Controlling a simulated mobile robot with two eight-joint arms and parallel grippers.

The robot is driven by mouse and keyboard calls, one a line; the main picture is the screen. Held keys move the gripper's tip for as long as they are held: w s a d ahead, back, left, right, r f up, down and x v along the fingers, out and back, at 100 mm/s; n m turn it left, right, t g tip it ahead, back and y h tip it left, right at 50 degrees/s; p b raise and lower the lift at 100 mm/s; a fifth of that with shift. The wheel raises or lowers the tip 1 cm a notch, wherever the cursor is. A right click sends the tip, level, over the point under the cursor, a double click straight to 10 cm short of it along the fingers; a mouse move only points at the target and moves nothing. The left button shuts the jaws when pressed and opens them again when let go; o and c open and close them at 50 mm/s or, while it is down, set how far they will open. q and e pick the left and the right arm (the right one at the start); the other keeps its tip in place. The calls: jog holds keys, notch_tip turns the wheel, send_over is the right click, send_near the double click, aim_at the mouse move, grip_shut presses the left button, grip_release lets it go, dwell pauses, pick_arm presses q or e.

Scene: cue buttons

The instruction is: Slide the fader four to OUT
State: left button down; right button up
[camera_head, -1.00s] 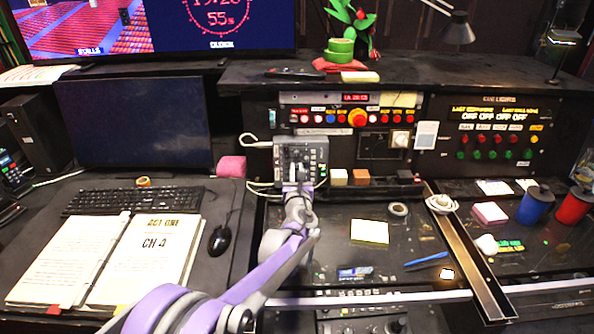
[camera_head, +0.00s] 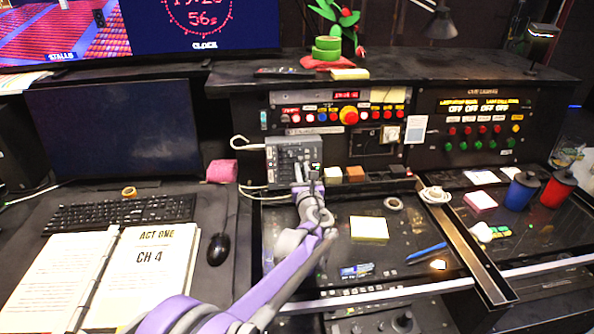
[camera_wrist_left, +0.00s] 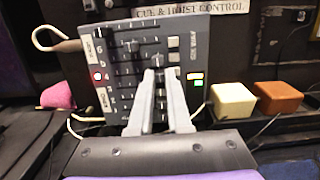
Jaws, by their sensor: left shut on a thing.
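The grey fader box (camera_head: 284,152) stands on the desk below the cue and hoist panel. It also fills the upper middle of the left wrist view (camera_wrist_left: 126,38), with dark slots, small knobs and numbers along its left side. My left gripper (camera_head: 307,177) is at the box's lower right part. In the left wrist view its fingertips (camera_wrist_left: 160,76) are close together on a small fader knob, which they mostly hide. I cannot read which fader it is. My right gripper is not in view.
A white block (camera_wrist_left: 233,103) and an orange-brown block (camera_wrist_left: 277,96) sit right of the box. A looped pale cable (camera_head: 245,143) is at its left. The panel with red buttons (camera_head: 349,115) rises behind. A yellow note pad (camera_head: 369,229) lies on the desk.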

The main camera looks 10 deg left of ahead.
pick_arm(q)
jog(key=shift+d, duration=0.1)
jog(key=c, duration=0.8)
grip_release()
jog(key=shift+d, duration=0.1)
jog(key=shift+c, duration=0.2)
jog(key=v, duration=1)
jog(key=shift+s+b, duration=0.3)
jog(key=shift+s, duration=0.1)
jog(key=shift+d, duration=0.1)
